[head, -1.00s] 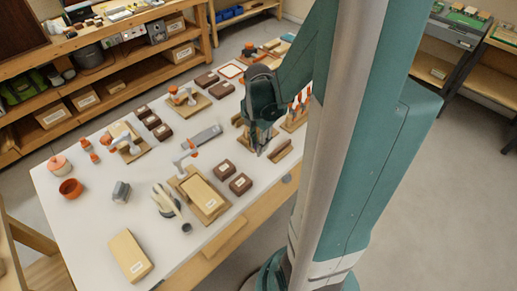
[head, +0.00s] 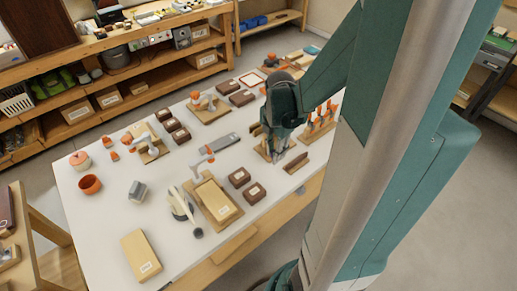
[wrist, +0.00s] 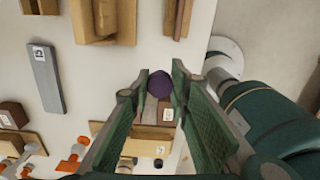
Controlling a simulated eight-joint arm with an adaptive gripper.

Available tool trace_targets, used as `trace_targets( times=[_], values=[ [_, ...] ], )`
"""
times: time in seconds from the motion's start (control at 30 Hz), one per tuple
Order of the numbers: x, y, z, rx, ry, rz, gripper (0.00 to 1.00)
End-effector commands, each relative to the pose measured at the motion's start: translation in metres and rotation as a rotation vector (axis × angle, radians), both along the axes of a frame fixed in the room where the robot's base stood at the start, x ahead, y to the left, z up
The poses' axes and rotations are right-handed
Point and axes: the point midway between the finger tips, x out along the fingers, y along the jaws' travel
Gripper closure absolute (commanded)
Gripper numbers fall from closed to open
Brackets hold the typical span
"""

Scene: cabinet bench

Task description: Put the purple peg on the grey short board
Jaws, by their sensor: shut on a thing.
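My gripper (wrist: 161,78) is shut on the purple peg (wrist: 160,84), whose rounded dark end shows between the fingertips in the wrist view. In the head view, my gripper (head: 279,155) is low over the right part of the white table, and I cannot make out the peg there. A flat grey board (head: 220,144) with a small white label lies on the table left of my gripper. It also shows at the left of the wrist view (wrist: 46,80), apart from the fingers. I cannot tell whether this is the short one.
A brown angled piece (head: 296,163) stands close beside my gripper. A rack of orange-handled tools (head: 320,122) stands to its right. Brown labelled boxes (head: 240,178) and a clamped tan block (head: 215,200) lie nearer the front.

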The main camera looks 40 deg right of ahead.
Motion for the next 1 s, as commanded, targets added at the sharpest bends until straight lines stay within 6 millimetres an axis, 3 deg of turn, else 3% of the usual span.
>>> trace_targets(
  times=[0.17,0.37,0.67,1.0],
  values=[
    [0.015,0.0,0.003,0.0,0.0,0.008,0.88],
    [0.051,0.003,0.008,0.0,0.0,0.025,0.88],
    [0.13,0.018,0.016,0.0,0.0,0.064,0.88],
    [0.221,0.05,0.019,0.0,-0.001,0.106,0.88]
  ],
)
